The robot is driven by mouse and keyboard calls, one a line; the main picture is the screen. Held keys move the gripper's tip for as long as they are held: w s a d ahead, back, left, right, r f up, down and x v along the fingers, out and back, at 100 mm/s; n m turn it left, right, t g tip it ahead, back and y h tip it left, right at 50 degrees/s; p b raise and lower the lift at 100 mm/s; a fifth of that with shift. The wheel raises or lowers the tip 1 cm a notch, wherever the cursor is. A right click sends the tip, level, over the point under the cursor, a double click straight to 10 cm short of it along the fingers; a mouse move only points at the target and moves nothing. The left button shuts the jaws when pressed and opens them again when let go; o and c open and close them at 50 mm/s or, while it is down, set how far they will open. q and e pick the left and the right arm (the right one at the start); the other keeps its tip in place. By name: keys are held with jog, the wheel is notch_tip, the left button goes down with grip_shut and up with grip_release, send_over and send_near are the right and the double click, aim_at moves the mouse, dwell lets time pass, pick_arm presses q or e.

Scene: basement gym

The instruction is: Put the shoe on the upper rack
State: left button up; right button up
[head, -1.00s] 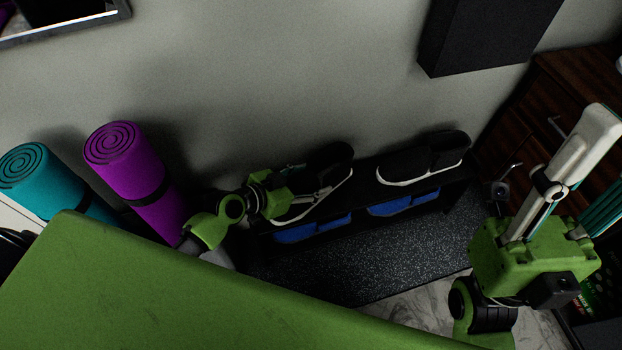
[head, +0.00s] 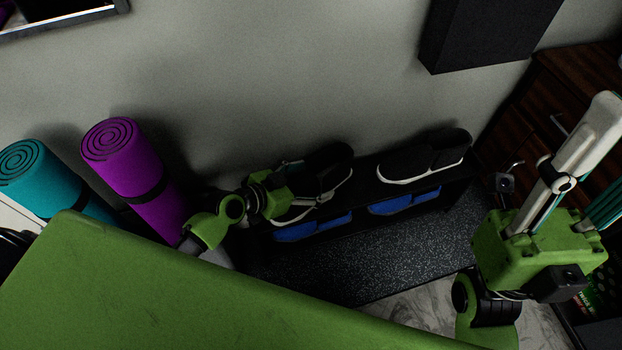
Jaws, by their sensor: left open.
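A dark shoe with a white sole (head: 331,158) rests on the left part of the upper rack (head: 365,188), its toe or heel end toward the wall. My left gripper (head: 313,183) is open at the near side of this shoe and covers part of it. One finger shows above and one along the sole; I cannot tell whether they touch it. A second dark shoe with a white sole (head: 420,160) sits on the right of the upper rack.
Blue shoes (head: 312,228) and more blue shoes (head: 405,202) are on the lower level. Purple (head: 125,160) and teal (head: 35,175) rolled mats stand at left. A wooden drawer unit (head: 545,110) is at right. Speckled dark floor (head: 385,250) before the rack is free.

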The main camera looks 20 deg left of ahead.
pick_arm(q)
jog(key=shift+s, duration=0.1)
jog(key=v, duration=1.2)
